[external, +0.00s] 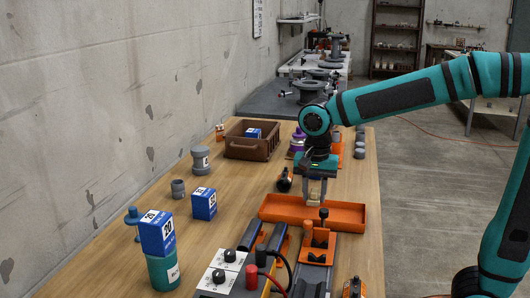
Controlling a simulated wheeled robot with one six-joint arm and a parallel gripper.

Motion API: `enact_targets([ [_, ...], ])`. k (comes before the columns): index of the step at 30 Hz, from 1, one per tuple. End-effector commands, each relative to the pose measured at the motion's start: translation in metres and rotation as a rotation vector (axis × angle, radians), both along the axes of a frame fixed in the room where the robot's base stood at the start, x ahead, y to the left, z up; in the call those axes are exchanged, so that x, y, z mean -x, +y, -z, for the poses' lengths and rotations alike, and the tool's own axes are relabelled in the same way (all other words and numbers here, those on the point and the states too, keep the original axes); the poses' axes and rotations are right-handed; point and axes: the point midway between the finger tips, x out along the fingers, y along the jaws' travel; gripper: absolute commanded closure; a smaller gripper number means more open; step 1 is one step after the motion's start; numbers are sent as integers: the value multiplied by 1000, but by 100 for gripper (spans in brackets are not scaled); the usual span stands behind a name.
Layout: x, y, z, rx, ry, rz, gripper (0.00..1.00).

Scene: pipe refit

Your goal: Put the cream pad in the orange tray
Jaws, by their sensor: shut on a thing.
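The orange tray (280,213) is a long, shallow, open tray lying across the wooden table, right of its middle. My gripper (316,200) points straight down over the tray, with its fingertips at the level of the rim in the picture. It is shut on a small pale piece between its fingers, which looks like the cream pad. The fingers hide most of it, and its outline is too small to make out. I cannot tell whether it touches the tray floor. The visible part of the tray floor looks empty.
An orange clamp fixture (318,240) and grey rails stand right in front of the tray. A brown crate (253,141) is behind left. Blue boxes (203,203) and a teal canister (163,270) stand at left.

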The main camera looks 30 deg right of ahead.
Motion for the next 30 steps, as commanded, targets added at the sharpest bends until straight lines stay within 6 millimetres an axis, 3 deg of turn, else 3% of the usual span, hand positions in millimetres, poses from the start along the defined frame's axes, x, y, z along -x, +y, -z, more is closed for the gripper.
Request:
enact_targets([
  [12, 0, 0, 39, 1, 1, 0, 90],
  [24, 0, 0, 44, 0, 0, 0, 90],
  [25, 0, 0, 43, -1, -1, 0, 62],
  [27, 0, 0, 43, -1, -1, 0, 49],
  [30, 0, 0, 43, -1, -1, 0, 46],
])
